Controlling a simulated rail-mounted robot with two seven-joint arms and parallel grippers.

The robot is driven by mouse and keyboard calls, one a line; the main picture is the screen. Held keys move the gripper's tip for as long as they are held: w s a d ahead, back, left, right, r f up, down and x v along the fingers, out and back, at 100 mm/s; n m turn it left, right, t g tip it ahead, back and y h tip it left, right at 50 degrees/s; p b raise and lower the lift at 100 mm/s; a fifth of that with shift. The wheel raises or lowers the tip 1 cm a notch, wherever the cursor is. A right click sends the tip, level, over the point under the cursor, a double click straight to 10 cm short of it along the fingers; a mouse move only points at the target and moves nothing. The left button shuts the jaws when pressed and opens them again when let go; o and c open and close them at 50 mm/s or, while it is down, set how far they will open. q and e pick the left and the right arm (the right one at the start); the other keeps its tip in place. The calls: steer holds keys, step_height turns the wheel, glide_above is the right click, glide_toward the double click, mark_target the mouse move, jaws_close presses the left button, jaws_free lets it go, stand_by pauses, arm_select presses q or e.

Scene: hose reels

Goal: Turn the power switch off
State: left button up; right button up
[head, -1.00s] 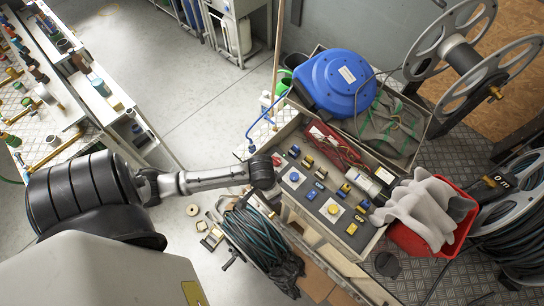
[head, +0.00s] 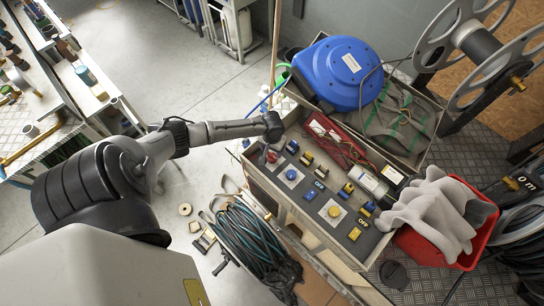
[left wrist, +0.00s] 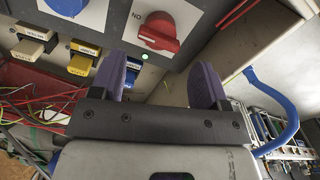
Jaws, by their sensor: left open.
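The power switch is a red rotary knob (left wrist: 160,33) on a pale square plate in the left wrist view, by an ON label that appears upside down. A small green lamp (left wrist: 145,57) is lit beside it. In the head view the knob (head: 271,156) sits at the left end of the dark control panel (head: 330,238). My left gripper (left wrist: 158,80) is open and empty, its two purple-padded fingers spread below the knob, apart from it. In the head view its wrist (head: 272,124) hangs just above the knob. My right gripper is not in view.
A blue-knob switch (head: 291,174), a yellow-knob switch (head: 334,211) and several blue and yellow blocks share the panel. A blue hose reel (head: 346,72) lies behind it. A red bin (head: 483,214) with grey cloth stands at right. A hose coil (head: 243,240) is in front.

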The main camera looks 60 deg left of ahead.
mark_target(272, 155)
arm_select(q)
steer(key=shift+f+b, duration=0.6)
steer(key=shift+f, duration=2.55)
steer(key=shift+c, duration=0.3)
steer(key=shift+r, duration=0.1)
steer(key=c, duration=0.6)
